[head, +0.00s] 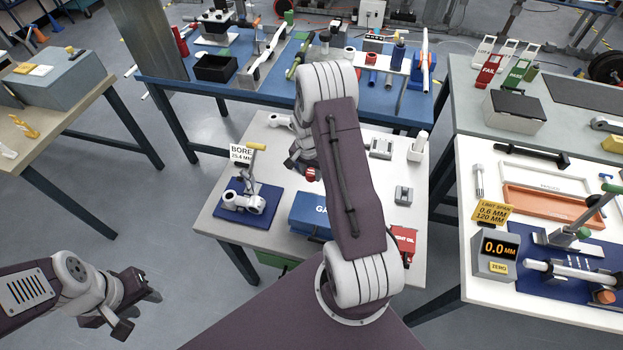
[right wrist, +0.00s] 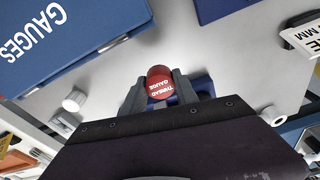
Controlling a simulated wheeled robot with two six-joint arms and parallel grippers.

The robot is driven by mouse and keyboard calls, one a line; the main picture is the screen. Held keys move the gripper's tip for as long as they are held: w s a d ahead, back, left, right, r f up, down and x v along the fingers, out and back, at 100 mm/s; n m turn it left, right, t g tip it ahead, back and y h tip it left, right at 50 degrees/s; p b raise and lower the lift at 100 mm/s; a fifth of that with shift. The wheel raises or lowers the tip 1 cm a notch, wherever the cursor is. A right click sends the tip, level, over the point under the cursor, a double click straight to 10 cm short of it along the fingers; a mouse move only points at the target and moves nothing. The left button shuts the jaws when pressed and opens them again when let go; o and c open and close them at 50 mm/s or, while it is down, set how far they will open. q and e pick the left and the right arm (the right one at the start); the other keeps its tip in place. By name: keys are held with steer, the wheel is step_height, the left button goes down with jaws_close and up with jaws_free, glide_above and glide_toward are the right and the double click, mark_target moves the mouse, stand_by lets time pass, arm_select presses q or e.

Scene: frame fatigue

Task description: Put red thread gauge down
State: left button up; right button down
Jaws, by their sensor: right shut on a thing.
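The red thread gauge (right wrist: 160,78), lettered "THREAD GAUGE", sits between the two dark fingers of my right gripper (right wrist: 159,92) in the right wrist view. The fingers are shut on it. In the head view my right gripper (head: 302,165) is over the white table, left of the arm link that partly hides it, and a bit of red (head: 313,174) shows there. Whether the gauge touches the table is unclear. My left gripper (head: 133,306) is empty at the lower left, its fingers apart, over the floor.
The case also shows in the right wrist view (right wrist: 75,40). Bare tabletop lies between case and mat.

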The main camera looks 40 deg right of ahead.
mark_target(311, 181)
steer(key=f, duration=0.3)
steer(key=shift+a+f+p, duration=0.2)
steer(key=shift+p, duration=0.15)
steer(key=shift+d+f, duration=0.2)
steer(key=shift+f, duration=0.1)
steer(key=shift+a+f+b, duration=0.1)
steer(key=shift+f+b, duration=0.1)
steer(key=shift+b, duration=0.1)
steer(key=c, duration=0.9)
jaws_free()
steer(key=shift+c, duration=0.2)
steer(key=shift+r, duration=0.15)
